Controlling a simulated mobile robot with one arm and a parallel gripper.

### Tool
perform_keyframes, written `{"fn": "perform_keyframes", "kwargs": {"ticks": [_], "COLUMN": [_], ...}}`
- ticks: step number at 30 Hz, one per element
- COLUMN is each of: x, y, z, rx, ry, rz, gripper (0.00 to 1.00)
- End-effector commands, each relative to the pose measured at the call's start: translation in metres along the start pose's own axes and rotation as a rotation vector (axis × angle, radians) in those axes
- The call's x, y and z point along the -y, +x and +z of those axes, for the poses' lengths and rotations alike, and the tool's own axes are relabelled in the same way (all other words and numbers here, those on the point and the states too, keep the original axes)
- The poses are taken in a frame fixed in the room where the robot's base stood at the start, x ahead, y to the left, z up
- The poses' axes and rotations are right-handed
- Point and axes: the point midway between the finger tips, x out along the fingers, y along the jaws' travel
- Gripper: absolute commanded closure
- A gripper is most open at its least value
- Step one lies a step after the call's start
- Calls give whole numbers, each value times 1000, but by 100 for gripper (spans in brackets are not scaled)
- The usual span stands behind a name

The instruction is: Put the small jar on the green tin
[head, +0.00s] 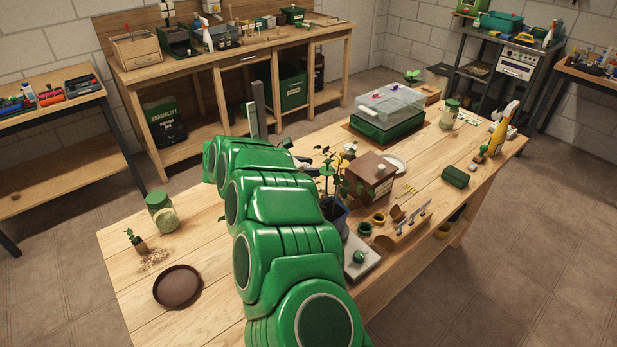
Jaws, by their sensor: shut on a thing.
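My green arm reaches from the bottom centre up and left over the table, and my gripper is hidden behind it. What it holds cannot be seen. A dark green tin (455,176) lies on the right part of the table, clear of the arm. A glass jar with a green lid (163,214) stands at the left of the table. Another lidded jar (449,112) stands at the far right end. I cannot tell whether either is the small jar.
A brown round saucer (178,287) and a small potted seedling (136,241) are at the left. A brown box (371,179), a wooden rack (403,232) and small pots stand mid-table. A clear-lidded green tray (388,131) and a yellow bottle (503,128) are farther back.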

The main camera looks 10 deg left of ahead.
Motion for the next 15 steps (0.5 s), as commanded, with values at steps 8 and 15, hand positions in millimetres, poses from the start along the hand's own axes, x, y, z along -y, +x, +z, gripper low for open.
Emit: {"fn": "perform_keyframes", "kwargs": {"ticks": [8, 15], "x": [0, 0], "y": [12, 15], "z": [-27, -36], "rx": [2, 0], "ry": [-1, 1], "rz": [-2, -1], "gripper": [80, 80]}}
